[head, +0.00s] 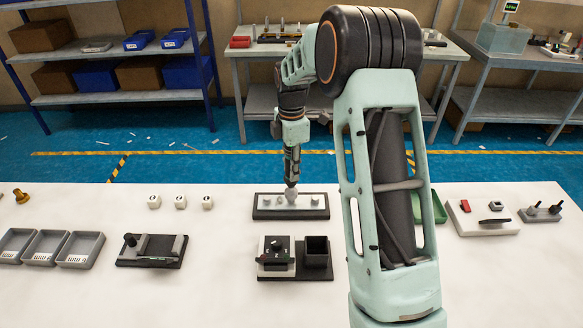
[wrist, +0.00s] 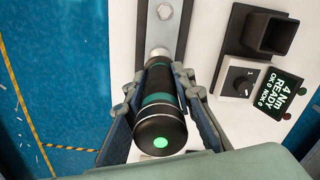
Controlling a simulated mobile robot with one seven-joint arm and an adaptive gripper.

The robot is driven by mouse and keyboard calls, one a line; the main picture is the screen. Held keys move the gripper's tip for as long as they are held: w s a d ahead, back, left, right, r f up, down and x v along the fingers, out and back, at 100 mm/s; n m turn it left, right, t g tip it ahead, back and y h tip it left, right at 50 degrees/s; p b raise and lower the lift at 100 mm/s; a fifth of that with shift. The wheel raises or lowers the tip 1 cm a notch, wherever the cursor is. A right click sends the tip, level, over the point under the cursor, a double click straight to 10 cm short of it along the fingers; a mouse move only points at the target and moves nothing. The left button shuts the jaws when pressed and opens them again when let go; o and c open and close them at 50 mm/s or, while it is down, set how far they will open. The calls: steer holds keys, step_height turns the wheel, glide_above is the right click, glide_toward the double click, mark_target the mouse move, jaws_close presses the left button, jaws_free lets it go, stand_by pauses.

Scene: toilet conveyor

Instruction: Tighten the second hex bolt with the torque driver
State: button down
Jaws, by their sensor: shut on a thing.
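My gripper (head: 291,152) is shut on the torque driver (head: 291,177), which points down at the bolt plate (head: 262,213). In the wrist view, the fingers of my gripper (wrist: 159,82) press on both sides of the driver (wrist: 158,128), a black cylinder with a teal band and a green light on its end cap. The driver's nose is over the middle part of the plate; whether it is seated on a bolt is hidden. A silver hex bolt (wrist: 164,11) shows bare on the metal strip (wrist: 166,30) beyond the driver. Another bolt head (head: 315,201) is at the plate's right.
The controller (head: 275,256), with a knob and a black square holder (head: 317,252), stands in front of the plate. Its display (wrist: 284,93) reads 4 Nm, READY, OK 0, NOK 0. A black fixture (head: 151,250) and grey trays (head: 78,250) are at left, a green bin (head: 430,207) at right.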

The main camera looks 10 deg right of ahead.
steer(key=shift+f+b, duration=0.65)
steer(key=shift+f, duration=0.55)
stand_by(1.0)
steer(key=shift+s+p, duration=0.1)
steer(key=shift+p, duration=0.45)
stand_by(1.7)
steer(key=shift+r, duration=0.15)
steer(key=shift+r+p, duration=1.75)
steer(key=shift+r, duration=0.8)
